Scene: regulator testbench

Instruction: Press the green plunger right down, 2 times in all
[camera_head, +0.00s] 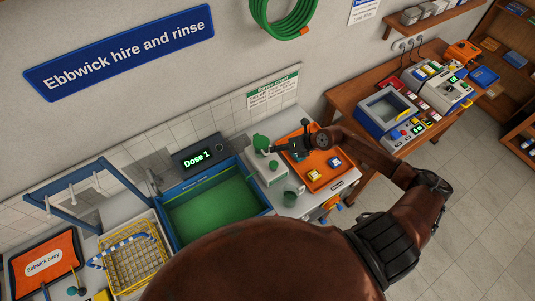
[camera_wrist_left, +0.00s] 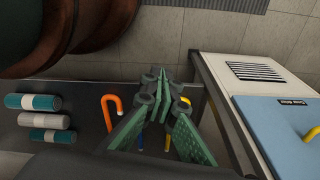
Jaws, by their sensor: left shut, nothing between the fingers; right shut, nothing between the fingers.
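The green plunger (camera_head: 261,141) tops a white dispenser (camera_head: 268,168) on the counter, right of the green-bottomed sink (camera_head: 214,208). A small dark display (camera_head: 198,158) behind the sink reads "Dose 1". My right gripper (camera_head: 279,149) is shut and empty. Its fingers point left and its tips are close to the right of the plunger; I cannot tell whether they touch it. My left gripper (camera_wrist_left: 163,103) shows in the left wrist view, shut and empty, away from the plunger. The left gripper is not seen in the head view.
A green cup (camera_head: 290,198) stands in front of the dispenser. An orange tray (camera_head: 318,177) with small blocks lies under my right arm. A yellow wire basket (camera_head: 137,262) sits left of the sink. A wooden bench (camera_head: 345,103) with devices is at right.

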